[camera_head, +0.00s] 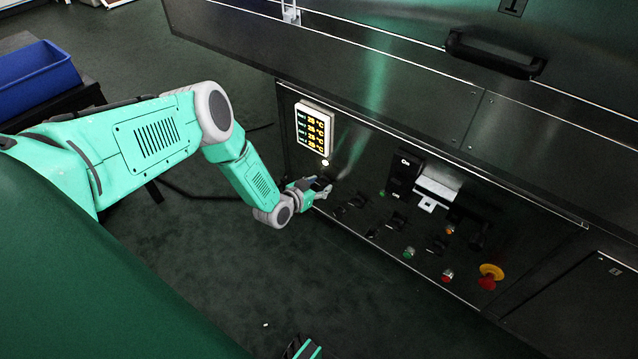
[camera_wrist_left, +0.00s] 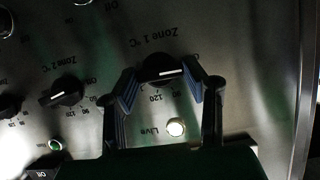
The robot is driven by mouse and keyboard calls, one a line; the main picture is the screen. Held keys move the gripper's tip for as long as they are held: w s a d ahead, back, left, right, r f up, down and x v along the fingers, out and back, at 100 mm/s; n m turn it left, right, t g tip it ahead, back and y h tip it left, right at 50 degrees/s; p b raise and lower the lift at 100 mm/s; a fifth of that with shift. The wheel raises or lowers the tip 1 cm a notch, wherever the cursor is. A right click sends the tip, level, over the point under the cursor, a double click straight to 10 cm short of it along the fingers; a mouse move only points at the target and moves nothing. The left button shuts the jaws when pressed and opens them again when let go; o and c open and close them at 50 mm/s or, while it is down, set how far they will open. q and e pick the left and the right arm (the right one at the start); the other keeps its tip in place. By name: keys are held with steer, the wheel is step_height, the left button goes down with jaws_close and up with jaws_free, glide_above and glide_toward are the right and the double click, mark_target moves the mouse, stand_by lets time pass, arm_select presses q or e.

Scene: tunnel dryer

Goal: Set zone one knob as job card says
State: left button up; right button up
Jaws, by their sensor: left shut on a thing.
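The zone one knob (camera_wrist_left: 163,71) is black with a white pointer line, under an upside-down "Zone 1 °C" label in the left wrist view. Its line lies nearly level in that picture, tilted slightly. Printed dial numbers, including 120, show below it. My left gripper (camera_wrist_left: 165,86) has one finger on each side of the knob and is shut on it. In the head view my left gripper (camera_head: 322,187) is at the left end of the control panel and hides the knob. I cannot make out a readable job card.
The zone two knob (camera_wrist_left: 66,93) sits beside it, with a lit "Live" lamp (camera_wrist_left: 176,127) close below. A display (camera_head: 314,128) with yellow digits is above my gripper. A red-and-yellow emergency stop (camera_head: 490,276) is at the panel's right. A blue bin (camera_head: 38,76) stands far left.

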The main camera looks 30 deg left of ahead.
arm_select(q)
steer(key=shift+d+m+y+p, duration=0.1)
steer(key=shift+m+y+p, duration=0.25)
steer(key=shift+m+y, duration=1.05)
steer(key=shift+m, duration=0.4)
steer(key=shift+f, duration=0.1)
steer(key=o, duration=1.1)
steer(key=v, duration=1.2)
steer(key=shift+s+f, duration=0.1)
steer(key=shift+f, duration=0.15)
